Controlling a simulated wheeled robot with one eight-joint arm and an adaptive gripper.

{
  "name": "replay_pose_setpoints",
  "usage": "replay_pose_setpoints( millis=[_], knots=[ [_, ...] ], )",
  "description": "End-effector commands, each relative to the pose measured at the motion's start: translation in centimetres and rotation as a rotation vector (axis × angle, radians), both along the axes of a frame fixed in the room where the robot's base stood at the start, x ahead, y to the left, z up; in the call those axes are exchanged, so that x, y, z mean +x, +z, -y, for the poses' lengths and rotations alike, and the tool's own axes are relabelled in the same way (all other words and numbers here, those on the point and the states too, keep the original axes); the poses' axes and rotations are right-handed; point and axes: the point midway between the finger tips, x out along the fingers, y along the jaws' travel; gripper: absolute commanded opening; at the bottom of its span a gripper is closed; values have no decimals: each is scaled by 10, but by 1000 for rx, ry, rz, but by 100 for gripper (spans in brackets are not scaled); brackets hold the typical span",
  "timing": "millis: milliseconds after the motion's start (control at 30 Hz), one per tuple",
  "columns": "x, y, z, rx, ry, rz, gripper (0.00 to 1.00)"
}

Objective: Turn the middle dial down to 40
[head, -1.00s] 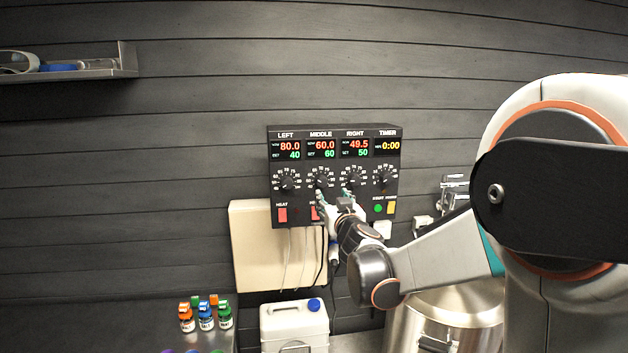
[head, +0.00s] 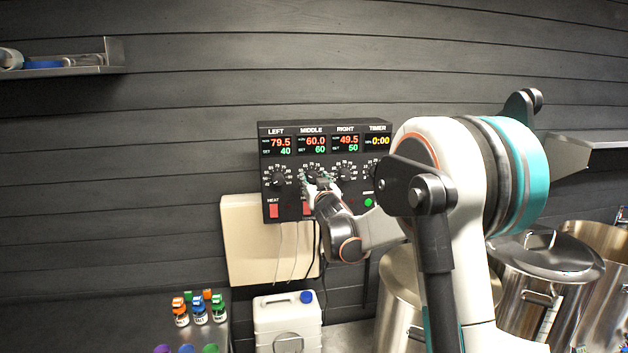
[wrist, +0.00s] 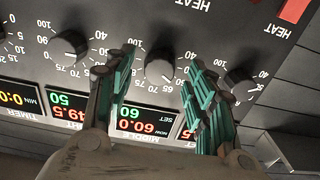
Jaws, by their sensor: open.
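The control panel (head: 322,212) hangs on the wall with left, middle and right dials and a timer dial. The middle display (head: 312,145) reads 60.0 with set 60. The middle dial (wrist: 160,68) is a dark round knob, seen upside down in the wrist view, its white mark near 60–65. My gripper (wrist: 162,62) is open, with teal-padded fingers on either side of the middle dial; whether they touch it I cannot tell. In the head view my gripper (head: 322,184) partly covers the middle dial.
The left dial (head: 279,177) and right dial (head: 344,174) flank it closely. A red heat switch (head: 273,211) sits below the left dial. Several small bottles (head: 200,311) and a white jug (head: 287,318) stand below. Steel pots (head: 545,285) stand at the right.

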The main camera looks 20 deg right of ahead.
Motion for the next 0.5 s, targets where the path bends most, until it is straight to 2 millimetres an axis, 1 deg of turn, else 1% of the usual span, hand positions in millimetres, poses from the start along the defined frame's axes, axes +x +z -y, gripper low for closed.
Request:
replay_pose_setpoints(
  millis=[33,200,467,500],
  knots=[
    [5,0,1,0,0,0,50],
    [13,0,3,1,0,0,50],
    [14,0,3,1,0,0,50],
    [14,0,3,1,0,0,46]
  ],
)
